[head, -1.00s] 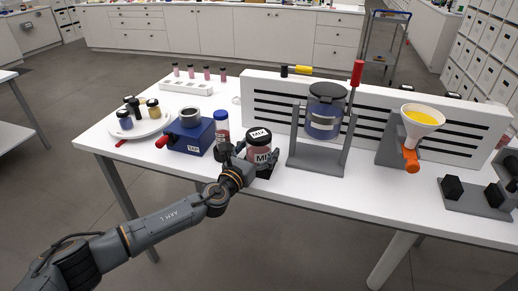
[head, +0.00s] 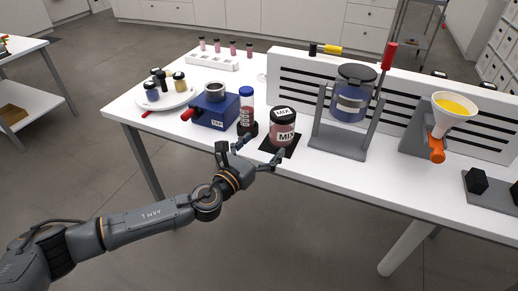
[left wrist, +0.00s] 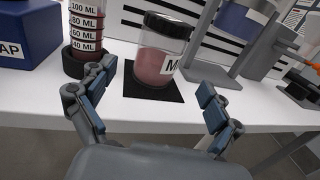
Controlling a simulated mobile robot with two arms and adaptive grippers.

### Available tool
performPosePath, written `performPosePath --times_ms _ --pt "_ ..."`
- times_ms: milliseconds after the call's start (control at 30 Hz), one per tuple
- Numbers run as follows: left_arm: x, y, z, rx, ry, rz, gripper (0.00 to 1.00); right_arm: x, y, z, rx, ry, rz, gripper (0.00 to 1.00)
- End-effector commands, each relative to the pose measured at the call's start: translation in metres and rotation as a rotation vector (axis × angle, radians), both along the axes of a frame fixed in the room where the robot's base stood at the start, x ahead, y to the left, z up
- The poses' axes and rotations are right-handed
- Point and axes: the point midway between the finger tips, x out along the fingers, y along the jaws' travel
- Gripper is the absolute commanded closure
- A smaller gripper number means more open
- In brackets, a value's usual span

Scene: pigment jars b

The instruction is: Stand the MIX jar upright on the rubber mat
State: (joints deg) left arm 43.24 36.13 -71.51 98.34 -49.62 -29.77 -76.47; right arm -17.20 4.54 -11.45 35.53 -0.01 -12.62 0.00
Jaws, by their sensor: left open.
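The MIX jar (head: 282,128), with a black lid and pink contents, stands upright on the black rubber mat (head: 291,150). In the left wrist view the jar (left wrist: 158,50) is also upright, with the mat (left wrist: 153,91) under its base. My left gripper (head: 262,148) is open and empty at the table's front edge, just in front of the jar and apart from it. In the left wrist view its two fingers (left wrist: 155,92) are spread, with the jar beyond them. My right gripper is not in view.
A graduated tube with a blue cap (head: 246,108) stands in a dark base close left of the jar. A blue tapping device (head: 214,109) is further left. A grey stand with a blue vessel (head: 351,100) is close right, and an orange-spouted funnel (head: 452,106) is beyond.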

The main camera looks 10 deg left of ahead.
Motion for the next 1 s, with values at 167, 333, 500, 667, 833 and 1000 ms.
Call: performPosePath --times_ms 167,333,500,667,833,1000 --pt "-0.014 0.008 0.0 0.0 0.0 0.002 0.1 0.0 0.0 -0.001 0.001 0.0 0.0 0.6" --pt "-0.016 0.009 0.0 0.0 -0.001 0.001 0.1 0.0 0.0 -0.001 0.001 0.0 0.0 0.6" --pt "-0.018 0.005 -0.001 -0.034 0.022 -0.003 0.1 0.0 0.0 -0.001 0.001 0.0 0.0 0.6" --pt "-0.036 -0.019 -0.01 -0.345 0.225 -0.02 0.1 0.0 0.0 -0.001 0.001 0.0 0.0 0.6" --pt "-0.055 -0.036 -0.017 -0.827 0.521 -0.016 0.1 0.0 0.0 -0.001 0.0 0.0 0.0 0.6" --pt "-0.061 -0.023 -0.059 -1.318 0.813 0.089 0.1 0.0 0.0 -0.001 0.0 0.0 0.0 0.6"
